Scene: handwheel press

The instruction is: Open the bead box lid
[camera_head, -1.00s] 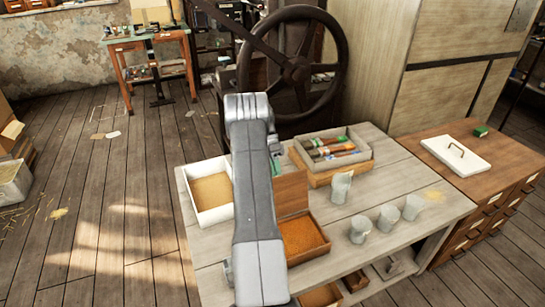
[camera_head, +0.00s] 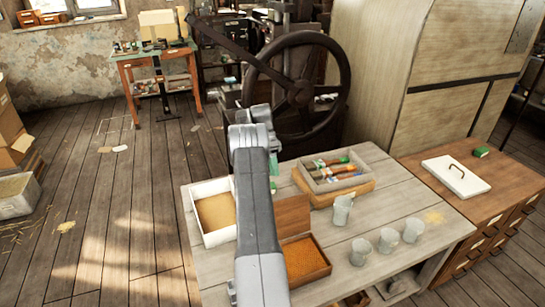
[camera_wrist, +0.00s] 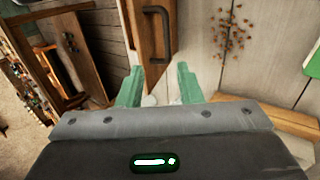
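The bead box (camera_head: 306,258) is an open wooden box of orange-brown beads on the pale table, right of my arm in the head view. Its brown wooden lid (camera_head: 291,213) stands raised at the box's back edge. My gripper (camera_wrist: 160,87) shows in the wrist view with its two green fingers apart and nothing between them. A wooden panel with a dark bar handle (camera_wrist: 155,35) lies just beyond the fingertips; it looks like the lid, but I cannot be sure. In the head view my arm hides most of the gripper and the box's left side.
A white-walled tray (camera_head: 215,234) stands left of my arm. A tool box (camera_head: 345,183) and several cups (camera_head: 388,240) stand to the right. A large dark handwheel (camera_head: 343,90) rises behind the table (camera_head: 420,205). A white handled lid (camera_head: 457,176) lies on the drawer cabinet.

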